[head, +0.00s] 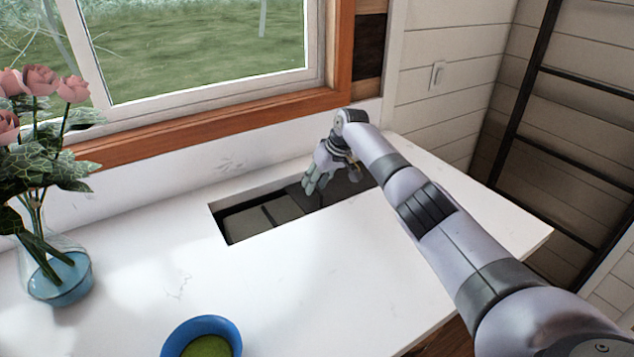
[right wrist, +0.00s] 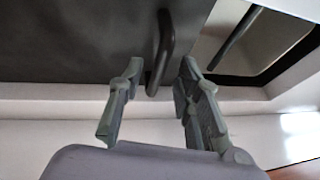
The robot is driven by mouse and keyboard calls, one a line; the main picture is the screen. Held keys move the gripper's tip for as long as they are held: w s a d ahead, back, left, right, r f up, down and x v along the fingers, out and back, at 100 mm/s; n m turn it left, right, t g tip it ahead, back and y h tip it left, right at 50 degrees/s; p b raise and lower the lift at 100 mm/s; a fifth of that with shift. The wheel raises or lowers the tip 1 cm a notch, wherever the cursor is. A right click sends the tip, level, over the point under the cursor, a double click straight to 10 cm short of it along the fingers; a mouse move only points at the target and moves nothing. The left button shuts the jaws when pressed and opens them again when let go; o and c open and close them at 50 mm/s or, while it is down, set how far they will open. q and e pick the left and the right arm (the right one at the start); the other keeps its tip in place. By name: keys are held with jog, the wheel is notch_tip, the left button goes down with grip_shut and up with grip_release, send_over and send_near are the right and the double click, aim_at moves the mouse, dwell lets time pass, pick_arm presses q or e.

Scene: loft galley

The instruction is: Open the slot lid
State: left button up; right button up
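The slot lid (head: 345,190) is a dark grey panel covering the right part of a rectangular slot in the white counter. Left of the lid, the slot (head: 262,216) is uncovered and shows a dark interior with lighter panels. My right gripper (head: 316,185) is over the lid near its left part. In the right wrist view the lid (right wrist: 75,40) fills the upper left, and its dark bar handle (right wrist: 162,48) lies between the two open fingers (right wrist: 160,66), with a gap on each side. Whether a finger touches the lid cannot be told. My left gripper is out of view.
A glass vase (head: 52,275) with pink roses stands on the counter at the left. A blue bowl (head: 205,335) with green contents is at the front. The window wall (head: 250,165) rises close behind the slot. The counter (head: 290,280) between bowl and slot is clear.

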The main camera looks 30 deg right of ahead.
jog(key=v, duration=1.2)
jog(key=shift+d, duration=0.1)
